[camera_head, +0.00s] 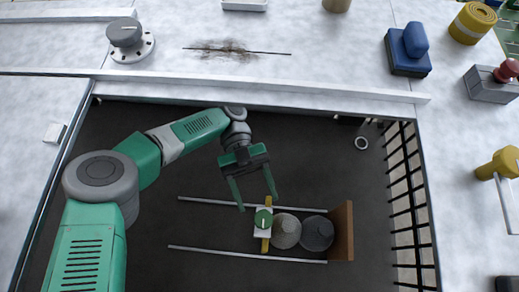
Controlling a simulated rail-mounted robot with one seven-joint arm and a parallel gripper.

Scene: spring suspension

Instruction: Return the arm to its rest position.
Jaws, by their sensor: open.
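My arm reaches from the lower left of the head view over a dark recessed area. My gripper (255,194) is open, with two green fingers spread apart and nothing between them. It hangs just above and behind a white block with a green round top (264,219) and yellow ends. Beside that block are a light grey round piece (286,231) and a darker grey round piece (317,233), then an upright brown board (341,232). Two thin pale rails (215,251) run along both sides of these parts. Whether the fingers touch anything cannot be told.
A pale raised frame edge (250,92) bounds the recess, with black bars (402,200) at its right. A grey knob (125,35), a blue block (408,52), a yellow roll (472,23) and a grey box with a red knob (490,85) sit on the surrounding surface. A small ring (361,143) lies in the recess.

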